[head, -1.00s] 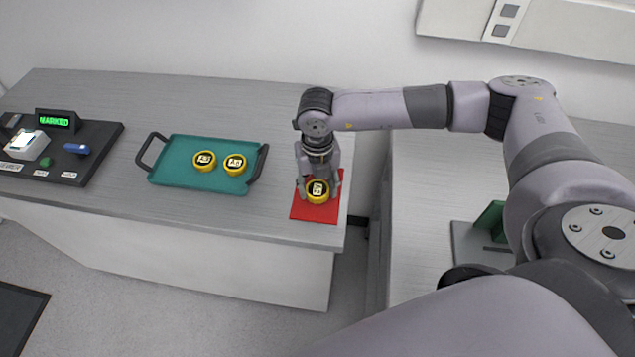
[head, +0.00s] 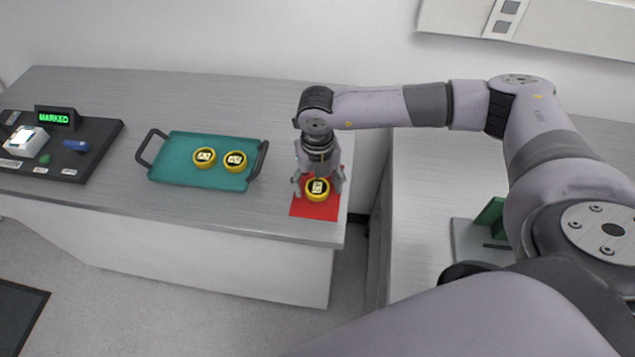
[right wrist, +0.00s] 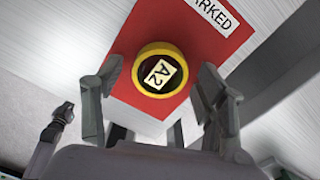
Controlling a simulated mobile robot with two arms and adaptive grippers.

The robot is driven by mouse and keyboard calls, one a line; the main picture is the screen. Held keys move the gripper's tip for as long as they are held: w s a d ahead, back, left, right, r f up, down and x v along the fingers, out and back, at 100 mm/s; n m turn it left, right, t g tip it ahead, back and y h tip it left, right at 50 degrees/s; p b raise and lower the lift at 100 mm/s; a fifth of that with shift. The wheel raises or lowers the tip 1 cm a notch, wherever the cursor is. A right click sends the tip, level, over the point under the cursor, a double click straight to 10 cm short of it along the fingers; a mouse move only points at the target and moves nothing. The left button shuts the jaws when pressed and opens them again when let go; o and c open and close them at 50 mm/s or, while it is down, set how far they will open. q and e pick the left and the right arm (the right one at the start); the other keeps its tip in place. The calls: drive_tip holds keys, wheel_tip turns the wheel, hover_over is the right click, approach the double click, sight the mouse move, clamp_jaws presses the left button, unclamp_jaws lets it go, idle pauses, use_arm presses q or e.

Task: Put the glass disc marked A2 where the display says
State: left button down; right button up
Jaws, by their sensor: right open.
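The glass disc marked A2 (right wrist: 160,72), black in a yellow ring, lies flat on the red mat (right wrist: 196,28). The mat bears a white label ending in "ARKED" (right wrist: 212,10). In the head view the disc (head: 317,188) is on the red mat (head: 312,210) at the counter's right end. My right gripper (head: 319,185) is above it, pointing down; in the right wrist view its open fingers (right wrist: 160,95) stand apart on either side, with nothing between them held. The display (head: 54,118) reads "MARKED" in green. My left gripper is not in view.
A teal tray (head: 165,172) with dark handles holds two similar yellow-ringed discs (head: 204,157). A black instrument board (head: 98,150) with a white device lies at the left. A gap separates this counter from another at the right, bearing a green item (head: 490,217).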

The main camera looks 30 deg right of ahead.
sight(317, 187)
drive_tip(key=shift+r, duration=0.25)
drive_tip(key=shift+w+r, duration=0.1)
drive_tip(key=shift+r, duration=0.15)
wheel_tip(317, 187, up, 11)
drive_tip(key=b, duration=0.3)
drive_tip(key=shift+r, duration=0.2)
drive_tip(key=shift+f, duration=0.1)
